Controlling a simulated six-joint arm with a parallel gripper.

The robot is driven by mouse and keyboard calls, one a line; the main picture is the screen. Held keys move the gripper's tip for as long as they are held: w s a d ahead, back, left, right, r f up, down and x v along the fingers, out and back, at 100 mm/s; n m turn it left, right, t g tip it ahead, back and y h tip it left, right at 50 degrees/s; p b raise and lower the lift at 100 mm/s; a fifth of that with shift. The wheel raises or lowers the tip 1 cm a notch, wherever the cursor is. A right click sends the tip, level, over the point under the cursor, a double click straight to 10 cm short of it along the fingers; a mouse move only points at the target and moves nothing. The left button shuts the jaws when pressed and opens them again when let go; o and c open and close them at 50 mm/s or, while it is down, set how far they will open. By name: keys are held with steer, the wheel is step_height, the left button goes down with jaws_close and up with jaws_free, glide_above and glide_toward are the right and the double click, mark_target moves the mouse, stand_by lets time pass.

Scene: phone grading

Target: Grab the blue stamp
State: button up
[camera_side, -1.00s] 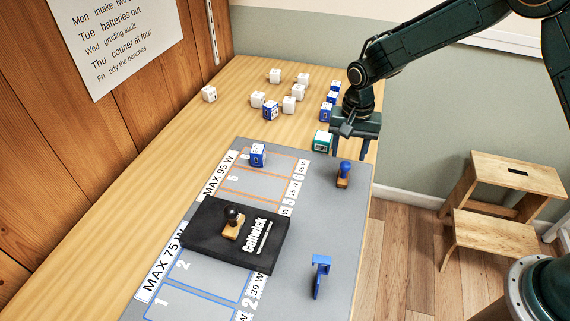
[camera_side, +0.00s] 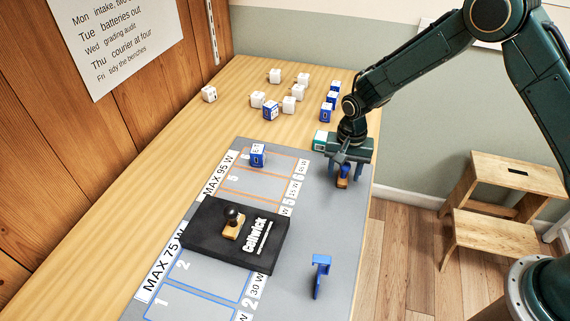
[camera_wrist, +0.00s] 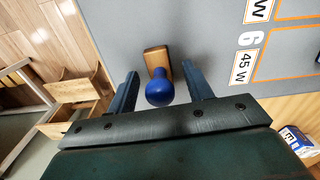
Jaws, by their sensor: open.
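The blue stamp has a round blue knob on a wooden base. In the wrist view the blue stamp (camera_wrist: 159,88) stands between the two open fingers of my gripper (camera_wrist: 158,85), with a gap on each side. In the side view my gripper (camera_side: 345,177) is lowered over the blue stamp (camera_side: 343,182), hiding most of its knob; the wooden base shows below. The stamp is upright on the grey mat (camera_side: 338,225), near its right edge.
A black-knobbed stamp (camera_side: 233,217) rests on a black box (camera_side: 208,246) on the mat. A blue holder (camera_side: 320,275) stands at the front right. A blue-white cube (camera_side: 258,155) is on the mat. A teal cube (camera_side: 320,140) is close behind my gripper. Several white and blue cubes lie farther back.

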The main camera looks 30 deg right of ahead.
steer(key=shift+f, duration=0.5)
steer(key=shift+c, duration=0.4)
steer(key=c, duration=1)
